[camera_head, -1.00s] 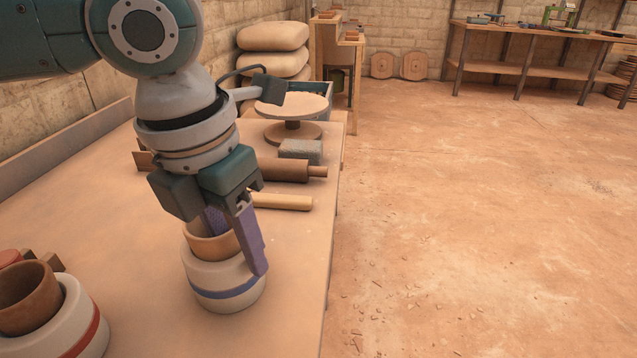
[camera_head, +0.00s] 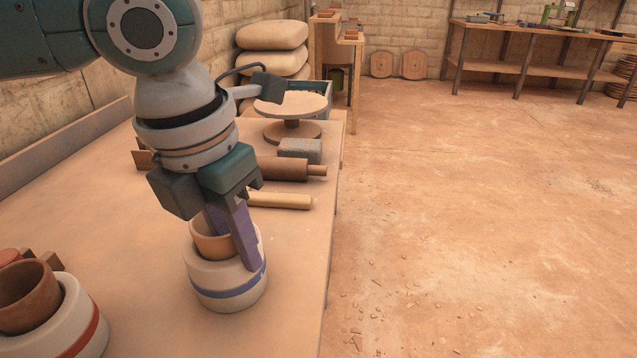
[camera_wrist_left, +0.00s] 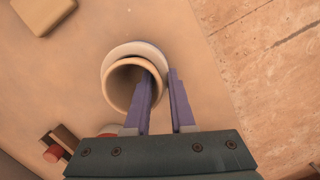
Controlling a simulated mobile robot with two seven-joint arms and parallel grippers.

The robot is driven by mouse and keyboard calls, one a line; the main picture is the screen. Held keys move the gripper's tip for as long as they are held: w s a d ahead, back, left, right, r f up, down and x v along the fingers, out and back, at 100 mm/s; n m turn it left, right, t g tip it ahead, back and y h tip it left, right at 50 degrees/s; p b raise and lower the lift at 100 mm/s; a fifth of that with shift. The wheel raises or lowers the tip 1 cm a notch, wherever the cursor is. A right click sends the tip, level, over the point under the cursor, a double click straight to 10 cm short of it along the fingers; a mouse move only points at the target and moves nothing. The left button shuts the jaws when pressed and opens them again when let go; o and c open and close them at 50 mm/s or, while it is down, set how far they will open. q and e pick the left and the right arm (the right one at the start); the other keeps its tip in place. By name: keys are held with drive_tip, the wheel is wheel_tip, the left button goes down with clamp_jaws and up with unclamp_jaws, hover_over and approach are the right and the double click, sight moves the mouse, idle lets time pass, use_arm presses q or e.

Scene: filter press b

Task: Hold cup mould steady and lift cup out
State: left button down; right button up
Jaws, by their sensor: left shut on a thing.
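A cream cup mould with a blue band (camera_head: 222,292) stands near the table's right edge. A brown clay cup (camera_head: 206,243) sits in it, its rim above the mould. One finger reaches into the cup's mouth; the other lies against the mould's outside. In the left wrist view the cup (camera_wrist_left: 118,85) opens towards the camera beside the gripper (camera_wrist_left: 160,88). Whether the cup's wall is also pinched is hard to tell. My right gripper is out of view.
A second mould with a red band (camera_head: 78,335) holds a darker cup (camera_head: 27,297) at lower left. A wooden rod (camera_head: 280,200), a rolling pin (camera_head: 288,169), a grey block (camera_head: 300,150) and a turntable (camera_head: 290,105) stand behind. The table front between the moulds is clear.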

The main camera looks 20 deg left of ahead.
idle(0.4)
use_arm(q)
drive_tip(key=c, duration=0.8)
unclamp_jaws()
drive_tip(key=r+p, duration=0.1)
drive_tip(key=r, duration=0.2)
drive_tip(key=s+r+p, duration=0.1)
drive_tip(key=r, duration=0.2)
drive_tip(key=r+p, duration=0.1)
drive_tip(key=r, duration=0.3)
drive_tip(key=shift+s+a, duration=0.2)
drive_tip(key=shift+f, duration=0.1)
